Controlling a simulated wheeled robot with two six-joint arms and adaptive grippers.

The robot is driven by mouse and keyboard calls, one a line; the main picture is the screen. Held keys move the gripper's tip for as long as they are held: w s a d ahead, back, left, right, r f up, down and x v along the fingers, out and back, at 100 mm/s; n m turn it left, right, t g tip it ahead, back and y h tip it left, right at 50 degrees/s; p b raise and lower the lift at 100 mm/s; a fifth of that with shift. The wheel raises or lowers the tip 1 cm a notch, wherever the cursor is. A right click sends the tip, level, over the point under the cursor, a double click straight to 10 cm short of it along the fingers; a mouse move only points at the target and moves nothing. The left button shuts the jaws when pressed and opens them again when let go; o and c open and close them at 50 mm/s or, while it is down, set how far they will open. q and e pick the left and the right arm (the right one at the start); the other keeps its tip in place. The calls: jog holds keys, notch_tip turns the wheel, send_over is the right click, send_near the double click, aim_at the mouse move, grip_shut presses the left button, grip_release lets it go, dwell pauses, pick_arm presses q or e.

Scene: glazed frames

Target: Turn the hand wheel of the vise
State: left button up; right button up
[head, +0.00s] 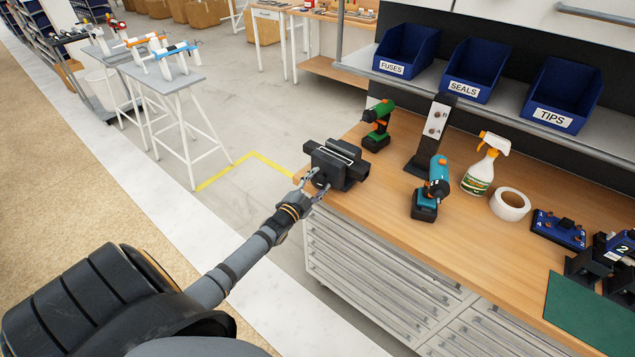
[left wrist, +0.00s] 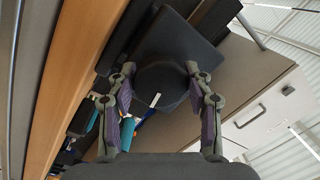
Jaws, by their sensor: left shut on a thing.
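The black vise (head: 340,163) sits at the left end of the wooden workbench (head: 395,205). Its dark round hand wheel (left wrist: 168,82) faces my left gripper and carries a small white mark near its lower edge in the left wrist view. My left gripper (head: 311,184) reaches the front of the vise at the bench edge. Its two fingers lie on opposite sides of the wheel in the left wrist view and are shut on it. In the head view the fingers partly hide the wheel. My right gripper is not in view.
A green drill (head: 377,125), a dark upright stand (head: 432,137), a teal drill (head: 430,190), a spray bottle (head: 482,168) and a tape roll (head: 510,204) stand right of the vise. Blue bins (head: 474,70) sit on a shelf above.

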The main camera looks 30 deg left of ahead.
pick_arm(q)
jog(key=o, duration=0.8)
jog(key=shift+w+r, duration=0.2)
jog(key=shift+r, duration=0.2)
jog(key=o, duration=0.3)
jog(key=shift+w+f, duration=0.1)
jog(key=shift+f, duration=0.2)
jog(key=shift+o, duration=0.2)
jog(key=s, duration=1.2)
jog(key=shift+f, duration=0.3)
jog(key=shift+s, duration=0.1)
